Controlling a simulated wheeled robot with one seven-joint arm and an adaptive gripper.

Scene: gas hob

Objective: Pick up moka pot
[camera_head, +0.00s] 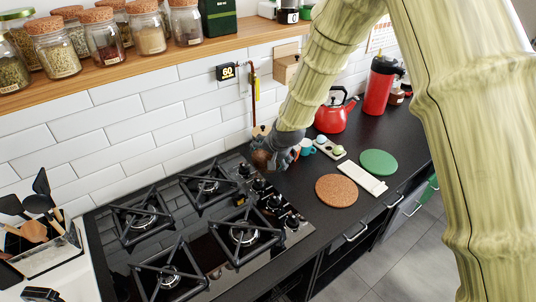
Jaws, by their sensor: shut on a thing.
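My gripper (274,148) is at the back right corner of the hob, below the wall tiles, reaching down from the upper right. It is shut on a small brownish thing (261,159), which looks to be the moka pot. The gripper hides most of it, so its shape, its tilt and whether it touches the surface below cannot be told. No other moka pot shows clearly.
The gas hob (100,216) with black grates lies left of the gripper, its knobs (275,203) just below. A red kettle (331,117), teal cup (307,147), egg holder (329,149), cork mat (336,190) and green mat (379,162) stand right. A jar shelf (120,65) runs above.

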